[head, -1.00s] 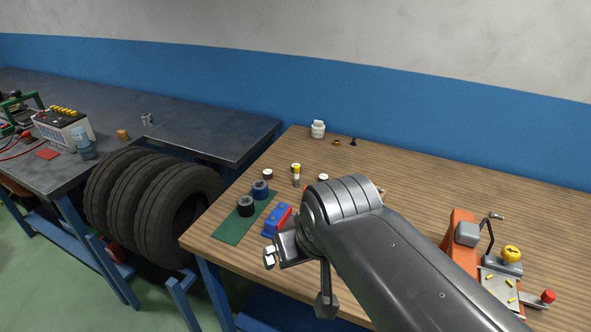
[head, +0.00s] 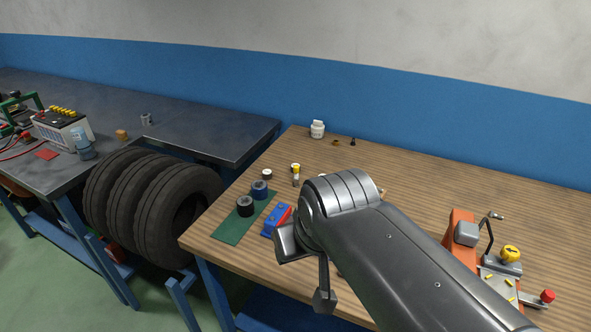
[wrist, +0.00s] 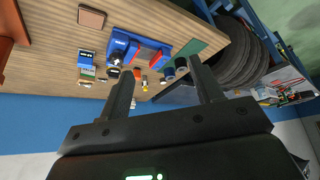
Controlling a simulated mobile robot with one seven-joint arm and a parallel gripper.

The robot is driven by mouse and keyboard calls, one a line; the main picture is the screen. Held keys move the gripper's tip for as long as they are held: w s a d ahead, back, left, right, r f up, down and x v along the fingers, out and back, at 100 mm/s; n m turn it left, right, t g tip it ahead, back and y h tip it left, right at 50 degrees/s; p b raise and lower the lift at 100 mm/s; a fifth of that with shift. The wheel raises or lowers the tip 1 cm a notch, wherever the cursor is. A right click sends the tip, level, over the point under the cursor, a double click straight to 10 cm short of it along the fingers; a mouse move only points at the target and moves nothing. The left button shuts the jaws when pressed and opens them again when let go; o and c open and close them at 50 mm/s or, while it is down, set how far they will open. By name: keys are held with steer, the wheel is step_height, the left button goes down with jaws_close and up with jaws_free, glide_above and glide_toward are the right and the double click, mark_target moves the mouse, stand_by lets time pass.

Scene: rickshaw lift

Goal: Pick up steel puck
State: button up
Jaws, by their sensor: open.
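I cannot tell for sure which thing is the steel puck.
A blue and red vise-like block (head: 275,220) sits close to my wrist. Two dark rolls (head: 246,206) (head: 260,189) stand on the green mat (head: 228,231). A white bottle (head: 317,130) stands at the back. An orange device (head: 459,240) is at right. Tires (head: 150,205) stand left of the bench.

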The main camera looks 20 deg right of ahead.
steer(key=w+d+r+m+h, duration=0.1)
steer(key=w+d+r, duration=0.15)
steer(key=w, duration=1.25)
steer(key=w+d+r+m, duration=0.1)
steer(key=w+d, duration=0.3)
steer(key=w, duration=1)
steer(key=shift+m+g, duration=0.7)
steer(key=shift+m, duration=0.2)
steer(key=w+d+f, duration=0.4)
steer(key=w+f, duration=0.4)
steer(key=w+d+f, duration=0.4)
steer(key=w+f, duration=0.3)
steer(key=w, duration=0.1)
steer(key=w+d+f, duration=0.4)
steer(key=w+f, duration=0.4)
steer(key=shift+w+d+f, duration=0.35)
steer(key=shift+a+x, duration=0.1)
steer(key=shift+x, duration=1.25)
steer(key=shift+a+x, duration=0.15)
steer(key=shift+x, duration=1.15)
steer(key=shift+w, duration=0.15)
steer(key=shift+c, duration=0.4)
steer(key=c, duration=1.1)
